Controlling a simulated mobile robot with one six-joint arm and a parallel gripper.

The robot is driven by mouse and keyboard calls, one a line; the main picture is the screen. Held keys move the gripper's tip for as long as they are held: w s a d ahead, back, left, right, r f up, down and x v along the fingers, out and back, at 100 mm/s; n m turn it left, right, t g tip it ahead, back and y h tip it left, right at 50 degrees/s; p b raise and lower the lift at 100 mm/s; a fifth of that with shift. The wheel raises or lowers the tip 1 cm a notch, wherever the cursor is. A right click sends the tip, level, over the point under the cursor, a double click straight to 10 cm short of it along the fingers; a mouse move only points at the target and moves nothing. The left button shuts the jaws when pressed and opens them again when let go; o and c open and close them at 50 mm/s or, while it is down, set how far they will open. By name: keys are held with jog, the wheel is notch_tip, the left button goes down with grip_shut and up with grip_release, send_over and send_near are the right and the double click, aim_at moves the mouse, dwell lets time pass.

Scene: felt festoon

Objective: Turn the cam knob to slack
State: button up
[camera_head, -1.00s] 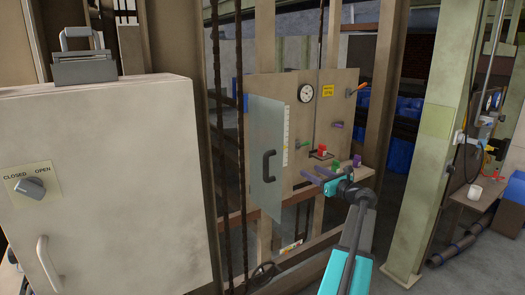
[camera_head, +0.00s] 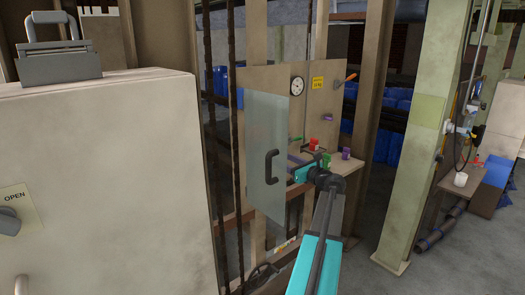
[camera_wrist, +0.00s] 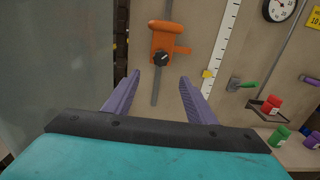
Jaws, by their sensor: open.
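In the wrist view a black knob (camera_wrist: 160,59) with a pale pointer mark sits on an orange clamp body (camera_wrist: 164,40) on a vertical grey rail. An orange arm sticks out to its right. I take this for the cam knob; no slack marking is readable. My gripper (camera_wrist: 160,80) is open and empty, its purple fingers pointing at the board just below the knob, apart from it. In the head view my gripper (camera_head: 297,160) is in front of the board (camera_head: 270,76), by the edge of the translucent door (camera_head: 263,130). The knob cannot be made out there.
The door, with a black handle (camera_head: 271,167), stands open to the left of my gripper. A white scale strip (camera_wrist: 221,45), a green lever (camera_wrist: 240,84), and red and green blocks are to the right of the knob. A large cabinet (camera_head: 110,170) fills the left.

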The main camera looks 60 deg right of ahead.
jog(key=shift+w+d, duration=0.1)
jog(key=shift+d, duration=0.1)
jog(key=p+x, duration=0.3)
jog(key=x, duration=1)
jog(key=shift+w, duration=0.15)
jog(key=c, duration=1)
jog(key=shift+c, duration=0.2)
